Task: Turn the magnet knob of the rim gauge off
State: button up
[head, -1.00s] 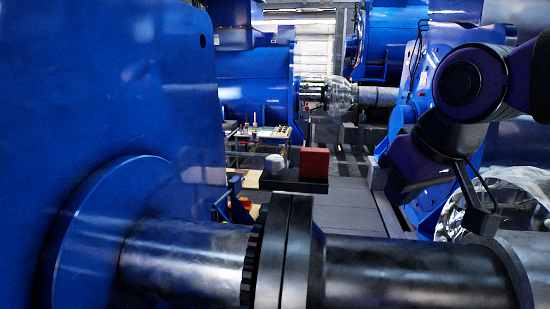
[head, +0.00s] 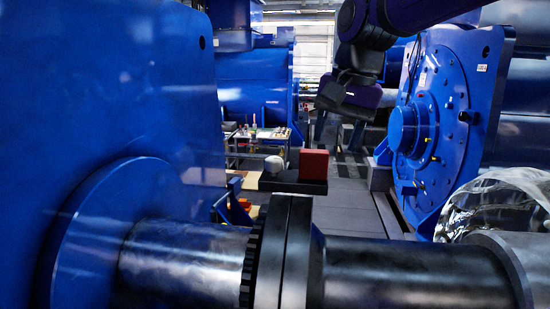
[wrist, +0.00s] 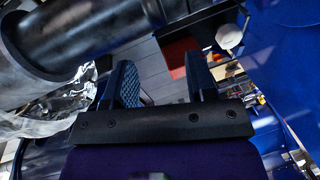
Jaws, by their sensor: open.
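I cannot make out the rim gauge or its magnet knob in either view. The black coupling flange (head: 285,255) joins the shafts in front, and no gauge shows on its visible side. My gripper (wrist: 160,80) is open and empty in the wrist view, with a wide gap between its two dark fingers. In the head view the end of my arm (head: 349,96) hangs above and beyond the coupling, well clear of it. The fingertips are not clear there.
A large blue housing (head: 120,90) fills the left. A blue motor end (head: 445,120) and crumpled clear wrapping (head: 490,203) are at the right. A red block (head: 314,164) and a white rounded object (head: 274,163) sit beyond the coupling. Grey floor lies open behind.

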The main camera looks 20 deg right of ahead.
aim_at(275, 158)
jog(key=w+a+r+m+g+y, duration=0.1)
jog(key=w+a+m+g+y, duration=0.2)
jog(key=w+m, duration=0.8)
jog(key=a+f+n, duration=0.1)
jog(key=f, duration=0.2)
jog(key=w+a+f+n, duration=0.1)
jog(key=f, duration=0.2)
jog(key=w+a+f+n, duration=0.1)
jog(key=f, duration=0.2)
jog(key=shift+w+a+f+n, duration=0.1)
jog(key=shift+a+f+n, duration=0.2)
jog(key=shift+a, duration=0.1)
jog(key=shift+c, duration=0.3)
jog(key=c, duration=0.6)
